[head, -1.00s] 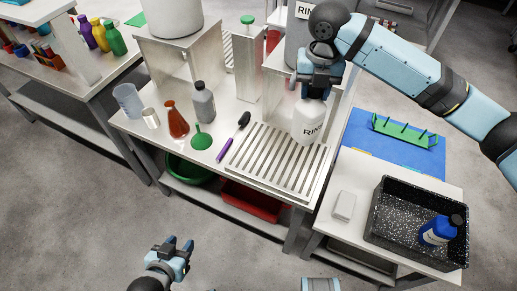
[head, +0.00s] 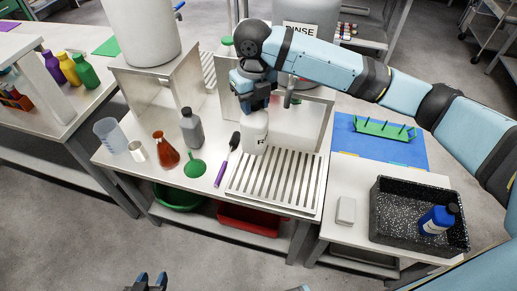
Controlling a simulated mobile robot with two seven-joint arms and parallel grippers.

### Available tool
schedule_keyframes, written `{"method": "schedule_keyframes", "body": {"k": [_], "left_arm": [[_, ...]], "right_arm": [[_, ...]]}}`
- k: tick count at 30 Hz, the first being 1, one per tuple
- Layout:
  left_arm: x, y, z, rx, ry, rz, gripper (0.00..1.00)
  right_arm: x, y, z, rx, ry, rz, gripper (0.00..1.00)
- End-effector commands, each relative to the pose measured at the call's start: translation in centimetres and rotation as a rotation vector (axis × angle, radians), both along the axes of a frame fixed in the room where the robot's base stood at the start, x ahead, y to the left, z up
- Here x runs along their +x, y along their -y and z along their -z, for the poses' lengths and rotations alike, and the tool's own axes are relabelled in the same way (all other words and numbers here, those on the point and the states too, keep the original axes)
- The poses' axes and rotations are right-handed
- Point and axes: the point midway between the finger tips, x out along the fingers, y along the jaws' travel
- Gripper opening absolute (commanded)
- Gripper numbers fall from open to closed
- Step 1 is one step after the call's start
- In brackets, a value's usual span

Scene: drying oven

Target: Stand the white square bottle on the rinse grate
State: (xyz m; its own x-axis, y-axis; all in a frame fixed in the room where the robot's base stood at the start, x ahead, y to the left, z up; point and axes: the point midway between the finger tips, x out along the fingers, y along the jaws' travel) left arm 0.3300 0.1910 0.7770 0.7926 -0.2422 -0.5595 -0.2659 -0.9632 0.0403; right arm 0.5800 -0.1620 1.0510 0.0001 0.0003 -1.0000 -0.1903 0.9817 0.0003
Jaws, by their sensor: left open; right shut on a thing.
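My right gripper (head: 252,107) is shut on the white square bottle (head: 255,132), which carries dark lettering on its front. The bottle is upright, at the back left corner of the rinse grate (head: 270,184). I cannot tell whether its base touches the grate or hangs just above it. The gripper hides the bottle's top. The grate is slatted metal and its slats are bare. My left gripper (head: 151,281) is open and empty at the bottom edge of the view, away from the bench.
A purple-handled brush (head: 227,160), green funnel (head: 195,168), grey bottle (head: 191,128) and amber flask (head: 166,153) stand or lie left of the grate. A black speckled tray (head: 400,243) with a blue bottle (head: 437,219) is at right. A metal stand (head: 300,125) is behind the grate.

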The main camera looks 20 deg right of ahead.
Motion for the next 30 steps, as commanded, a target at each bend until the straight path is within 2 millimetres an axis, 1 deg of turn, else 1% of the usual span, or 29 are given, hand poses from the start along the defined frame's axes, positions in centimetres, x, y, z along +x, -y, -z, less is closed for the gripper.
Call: {"method": "schedule_keyframes", "body": {"k": [1,6,9,12,15,20,27,30], "left_arm": [[0.0,0.0,0.1,-0.001,-0.001,-0.001,0.43],[0.0,0.0,0.1,-0.002,-0.003,0.0,0.43],[0.0,0.0,0.2,-0.002,-0.003,0.0,0.43],[0.0,0.1,0.2,-0.002,-0.003,0.0,0.43],[0.0,0.1,0.2,-0.002,-0.003,-0.001,0.43],[0.0,0.1,0.2,-0.003,-0.002,-0.001,0.43],[0.0,0.1,0.2,-0.003,-0.002,-0.001,0.43],[0.0,0.1,0.2,-0.003,-0.002,-0.001,0.43]], "right_arm": [[-0.1,0.0,1.4,-0.002,-0.003,0.0,0.0],[-0.1,0.0,5.8,-0.001,-0.002,0.001,0.0],[-0.1,0.0,8.0,0.0,-0.001,0.0,0.0],[0.0,0.0,9.6,0.0,0.0,0.0,0.0],[0.0,0.0,10.5,0.0,0.002,0.001,0.0],[0.0,0.0,11.4,0.0,0.001,0.0,0.0],[0.0,0.0,14.6,0.001,0.002,0.0,0.0],[0.0,0.0,15.0,0.001,0.003,0.0,0.0]]}}
